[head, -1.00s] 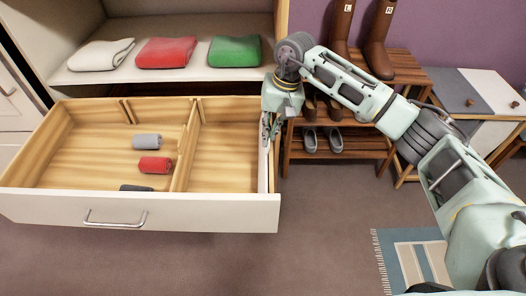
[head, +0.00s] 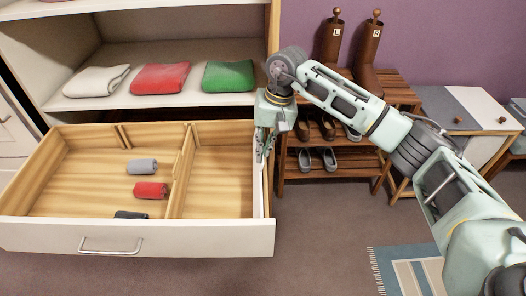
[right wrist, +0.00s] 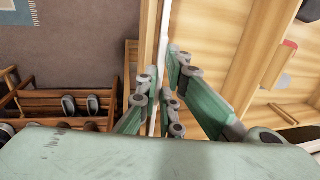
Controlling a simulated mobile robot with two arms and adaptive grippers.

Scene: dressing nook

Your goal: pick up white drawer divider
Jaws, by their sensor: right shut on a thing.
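The white drawer divider (head: 258,192) is a thin white strip standing along the inside of the right wall of the open drawer (head: 190,236). It also shows in the right wrist view (right wrist: 170,28) as a narrow white edge running between my fingers, beside the wooden drawer wall. My right gripper (head: 263,150) points down at the drawer's right side, shut on the divider. In the right wrist view the gripper's fingers (right wrist: 160,92) lie on both sides of the strip. The divider's lower part is hidden. My left gripper is not in view.
Grey (head: 142,166) and red (head: 150,190) rolled items and a dark one (head: 131,214) lie in the drawer, left of a wooden partition (head: 180,175). Folded cloths, including a green one (head: 228,75), lie on the shelf above. A shoe rack (head: 335,165) stands close right.

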